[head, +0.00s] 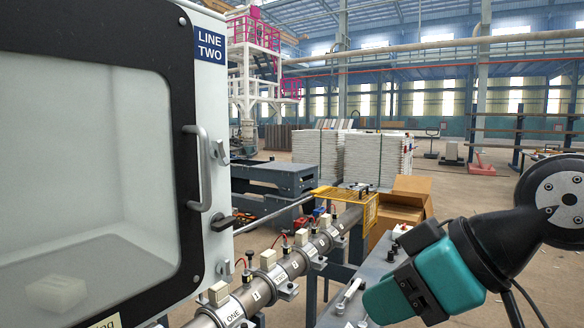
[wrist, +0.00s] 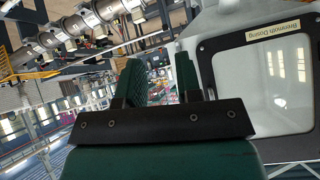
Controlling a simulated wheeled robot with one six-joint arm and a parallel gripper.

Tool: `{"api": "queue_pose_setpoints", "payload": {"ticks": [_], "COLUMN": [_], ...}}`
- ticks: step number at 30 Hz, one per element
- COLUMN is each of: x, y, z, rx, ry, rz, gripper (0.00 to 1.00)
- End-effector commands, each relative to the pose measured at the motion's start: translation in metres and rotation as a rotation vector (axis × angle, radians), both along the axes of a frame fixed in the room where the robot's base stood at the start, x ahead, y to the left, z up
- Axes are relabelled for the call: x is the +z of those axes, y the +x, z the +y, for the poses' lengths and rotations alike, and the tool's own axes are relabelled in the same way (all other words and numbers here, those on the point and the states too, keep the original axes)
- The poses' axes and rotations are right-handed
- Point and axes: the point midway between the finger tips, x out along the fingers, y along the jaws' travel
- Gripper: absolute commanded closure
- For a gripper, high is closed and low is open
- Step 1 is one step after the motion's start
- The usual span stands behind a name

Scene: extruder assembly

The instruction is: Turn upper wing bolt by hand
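A small silver wing bolt (head: 220,152) sits high on the right edge of the white cabinet, beside the door handle; I take it as the upper one. A similar silver bolt (head: 225,268) sits lower on the same edge. My gripper (wrist: 160,80) is open, with two teal fingers apart and nothing seen between them. In the head view it is at the lower right, well away from the cabinet and touching neither bolt. I cannot make out the bolts in the wrist view.
A metal barrel (head: 290,265) with several clamps runs below, past a yellow guard (head: 345,200). Open air lies between cabinet and gripper.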

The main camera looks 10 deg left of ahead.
Motion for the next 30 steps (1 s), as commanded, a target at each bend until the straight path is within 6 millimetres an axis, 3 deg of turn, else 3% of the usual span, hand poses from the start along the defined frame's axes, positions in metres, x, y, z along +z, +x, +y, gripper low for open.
{"api": "queue_pose_setpoints", "payload": {"ticks": [1, 6, 9, 12, 20, 30], "x": [0.014, 0.082, 0.113, 0.131, 0.141, 0.142], "y": [0.018, 0.055, 0.062, 0.065, 0.071, 0.087], "z": [0.028, 0.101, 0.127, 0.140, 0.159, 0.196], "rx": [0.054, 0.175, 0.209, 0.220, 0.224, 0.222], "ry": [0.075, 0.315, 0.417, 0.476, 0.494, 0.491], "rz": [-0.115, -0.478, -0.625, -0.706, -0.729, -0.726], "gripper": [0.68, 0.68, 0.68, 0.68, 0.68, 0.68]}}
